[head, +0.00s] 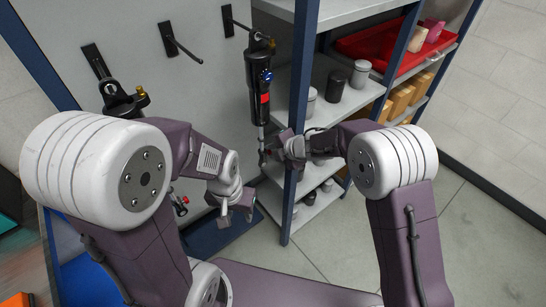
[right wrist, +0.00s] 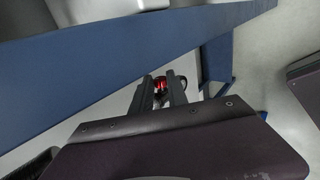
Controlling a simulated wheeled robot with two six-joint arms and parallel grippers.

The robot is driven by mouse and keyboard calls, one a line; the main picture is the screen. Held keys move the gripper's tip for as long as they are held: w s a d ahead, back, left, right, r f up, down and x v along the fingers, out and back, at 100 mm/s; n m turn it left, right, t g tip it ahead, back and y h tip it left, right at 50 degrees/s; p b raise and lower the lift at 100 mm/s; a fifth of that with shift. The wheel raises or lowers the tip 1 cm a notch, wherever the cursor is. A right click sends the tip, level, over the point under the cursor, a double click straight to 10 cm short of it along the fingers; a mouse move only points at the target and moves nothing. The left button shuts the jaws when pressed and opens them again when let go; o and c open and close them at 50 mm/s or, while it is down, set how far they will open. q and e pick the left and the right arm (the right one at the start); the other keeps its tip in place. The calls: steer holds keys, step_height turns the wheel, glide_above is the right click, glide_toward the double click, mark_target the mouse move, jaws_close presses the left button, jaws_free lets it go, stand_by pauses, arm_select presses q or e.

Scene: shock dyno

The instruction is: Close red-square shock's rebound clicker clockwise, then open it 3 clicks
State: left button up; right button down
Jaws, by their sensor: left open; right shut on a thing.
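My left gripper (head: 237,212) is open and empty, lower and to the left of the shock. In the head view the clicker is mostly hidden by the right gripper.
A second shock (head: 124,102) hangs at the left, partly behind my left arm. An empty hook (head: 182,48) sits between them. A blue shelf post (head: 300,100) stands close right of the shock. Shelves hold dark jars (head: 335,87) and a red tray (head: 378,47).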

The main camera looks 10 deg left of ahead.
steer(key=shift+s+d+f+t+y+b, duration=0.1)
steer(key=shift+f+t+y+b, duration=0.75)
steer(key=shift+b, duration=6.35)
steer(key=shift+s+d+t+y+b, duration=0.1)
steer(key=shift+t+y+b, duration=1.65)
steer(key=shift+b, duration=5.45)
steer(key=shift+s+d+f+t+y+b, duration=0.1)
steer(key=shift+f+t+y+b, duration=0.75)
steer(key=shift+b, duration=6.35)
steer(key=shift+r+y, duration=0.5)
steer(key=shift+y, duration=0.25)
steer(key=c, duration=1.3)
jaws_free()
steer(key=shift+w, duration=0.1)
steer(key=p+v, duration=0.2)
steer(key=v, duration=0.7)
